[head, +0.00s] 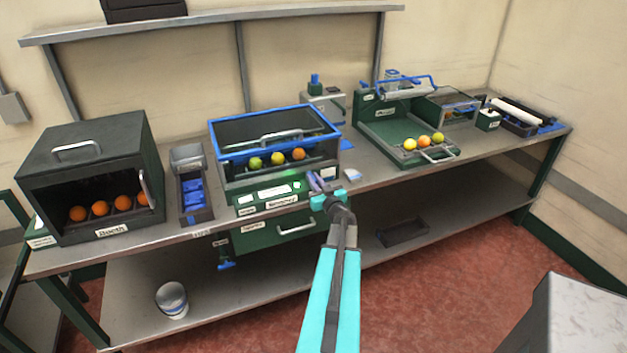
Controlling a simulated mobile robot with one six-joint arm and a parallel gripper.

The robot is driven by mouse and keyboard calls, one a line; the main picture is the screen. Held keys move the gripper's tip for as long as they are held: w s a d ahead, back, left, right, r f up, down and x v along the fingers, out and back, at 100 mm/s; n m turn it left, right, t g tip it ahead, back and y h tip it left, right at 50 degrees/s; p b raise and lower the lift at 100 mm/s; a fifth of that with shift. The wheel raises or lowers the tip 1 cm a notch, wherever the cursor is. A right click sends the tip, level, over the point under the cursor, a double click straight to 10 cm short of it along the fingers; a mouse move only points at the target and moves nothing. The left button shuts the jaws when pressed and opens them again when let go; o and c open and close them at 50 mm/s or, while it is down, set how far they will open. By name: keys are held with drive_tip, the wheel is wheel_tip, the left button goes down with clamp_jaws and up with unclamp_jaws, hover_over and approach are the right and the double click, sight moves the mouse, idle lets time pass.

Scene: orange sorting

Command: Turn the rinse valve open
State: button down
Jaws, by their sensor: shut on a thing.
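My gripper (319,184) is at the front right corner of the blue-framed tank (232,172), near the bench's front edge. Its jaws are shut on a small bluish piece there, mostly hidden by the jaws; I cannot tell whether this is the rinse valve. A blue handle (226,264) hangs below the bench front, left of the green drawer, with a small label too small to read. A blue knob (315,79) tops a grey unit behind the tank. I cannot tell which of these is the rinse valve.
A dark booth (95,150) with several oranges stands at left, beside a bin of blue items (194,191). A green tray station (385,133) holds three fruits at right. A white bucket (172,299) is on the lower shelf. A grey block (575,315) stands at lower right.

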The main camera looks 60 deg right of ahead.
drive_tip(key=shift+f, duration=0.1)
drive_tip(key=c, duration=1.8)
unclamp_jaws()
drive_tip(key=shift+s, duration=0.1)
drive_tip(key=shift+o, duration=0.2)
drive_tip(key=shift+s+a, duration=0.1)
drive_tip(key=shift+a, duration=0.05)
drive_tip(key=b+v, duration=0.3)
drive_tip(key=v, duration=1)
drive_tip(key=shift+s, duration=0.25)
drive_tip(key=shift+w+a, duration=0.15)
